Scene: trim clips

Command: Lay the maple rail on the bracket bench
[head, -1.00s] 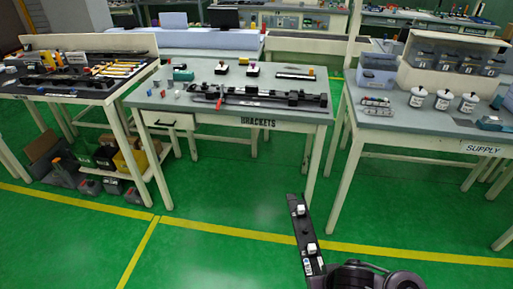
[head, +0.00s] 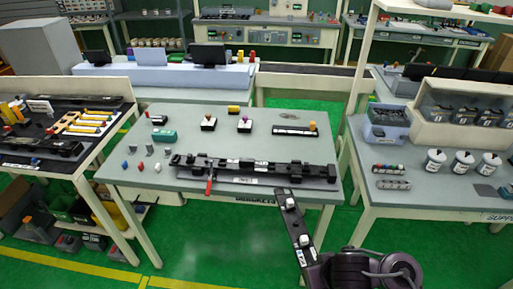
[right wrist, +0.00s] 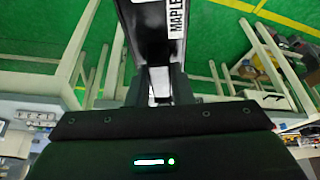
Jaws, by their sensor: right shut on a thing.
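The maple rail (head: 298,228) is a long dark bar with white blocks on its top. It points forward and up from the lower middle of the head view, and its far end overlaps the front edge of the bracket bench (head: 255,126) in the picture. My right gripper (head: 312,264) is shut on the rail's near end. In the right wrist view the rail (right wrist: 148,30), with a white MAPLE label, extends away from the jaws (right wrist: 160,88). The bench has a grey top and holds a long black fixture (head: 285,170) with a red lever. My left gripper is out of view.
Several small blocks and a green box (head: 164,136) stand on the bench. The supply table (head: 440,198) with white jars stands right, a dark-topped table (head: 90,128) left.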

